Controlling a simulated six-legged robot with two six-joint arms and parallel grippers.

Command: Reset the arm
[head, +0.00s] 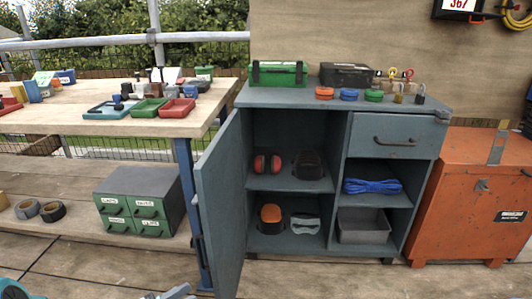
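Part of my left gripper (176,292) shows at the bottom edge of the head view, left of centre. It is grey and teal and mostly cut off, so I cannot see whether its fingers are apart or hold anything. It is low in front of the blue-grey cabinet (340,107), apart from it as far as I can see. My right gripper is not in view. The cabinet's left door (222,205) stands open, and its drawer (393,137) is shut.
Red earmuffs (267,164), an orange-topped item (270,214), blue rope (371,186) and a grey bin (363,226) are in the cabinet. A workbench (60,122) with trays stands left, an orange chest (465,190) right. A green drawer box (140,200) sits below the workbench.

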